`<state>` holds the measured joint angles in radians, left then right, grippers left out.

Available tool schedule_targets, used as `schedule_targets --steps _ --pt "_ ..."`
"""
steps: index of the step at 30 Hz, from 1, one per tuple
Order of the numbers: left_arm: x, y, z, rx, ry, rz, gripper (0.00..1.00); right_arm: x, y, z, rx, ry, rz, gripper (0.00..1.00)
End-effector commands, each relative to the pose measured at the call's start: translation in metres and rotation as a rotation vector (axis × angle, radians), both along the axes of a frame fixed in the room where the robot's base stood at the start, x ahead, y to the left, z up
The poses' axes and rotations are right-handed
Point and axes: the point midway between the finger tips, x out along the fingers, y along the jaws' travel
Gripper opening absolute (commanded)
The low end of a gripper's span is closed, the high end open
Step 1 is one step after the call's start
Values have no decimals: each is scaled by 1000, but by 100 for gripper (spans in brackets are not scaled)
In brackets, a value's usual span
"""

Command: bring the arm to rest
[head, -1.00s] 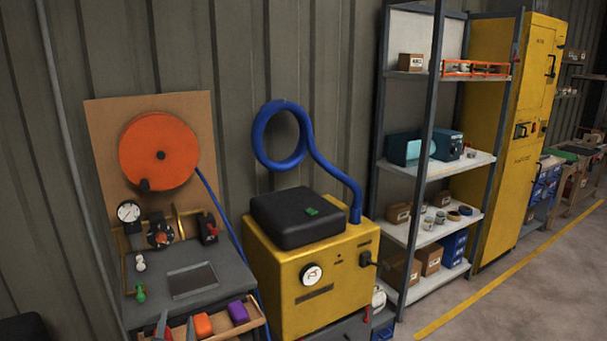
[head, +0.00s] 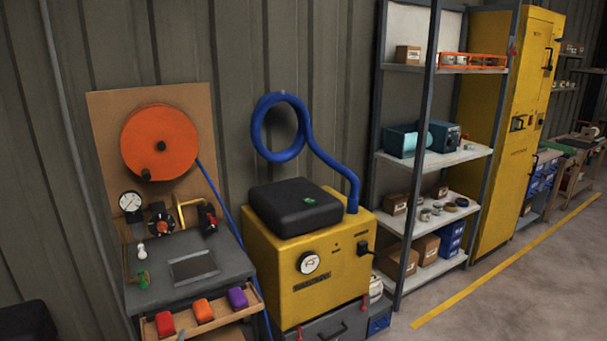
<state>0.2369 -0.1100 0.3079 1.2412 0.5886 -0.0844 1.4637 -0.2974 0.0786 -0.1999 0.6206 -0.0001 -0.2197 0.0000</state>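Neither of my grippers shows in the head view, and I see no part of my arms that I can be sure of. In front at the lower left is a grey workbench (head: 150,297) with an open wooden drawer (head: 258,296). A red block (head: 165,323), an orange block (head: 203,311) and a purple block (head: 237,298) lie in the drawer. Its front part is cut off by the picture's lower edge.
An orange reel (head: 185,135) hangs on a board above the bench. A yellow machine (head: 290,290) with a blue hose (head: 336,172) stands beside it. An open shelf (head: 420,240) and a yellow cabinet (head: 510,190) stand further right. The floor (head: 510,310) is clear at lower right.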

Motion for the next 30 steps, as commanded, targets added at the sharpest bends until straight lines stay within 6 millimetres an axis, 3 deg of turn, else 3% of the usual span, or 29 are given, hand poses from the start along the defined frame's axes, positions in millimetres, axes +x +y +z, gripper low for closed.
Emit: schedule_targets --steps 7,14,21,26,30 --pt "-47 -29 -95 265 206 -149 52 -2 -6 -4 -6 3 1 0" --pt "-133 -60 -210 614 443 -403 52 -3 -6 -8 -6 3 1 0" --pt "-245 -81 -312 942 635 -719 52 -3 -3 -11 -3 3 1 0" --pt "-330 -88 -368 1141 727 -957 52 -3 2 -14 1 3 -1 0" --pt "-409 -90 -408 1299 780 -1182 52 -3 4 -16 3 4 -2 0"
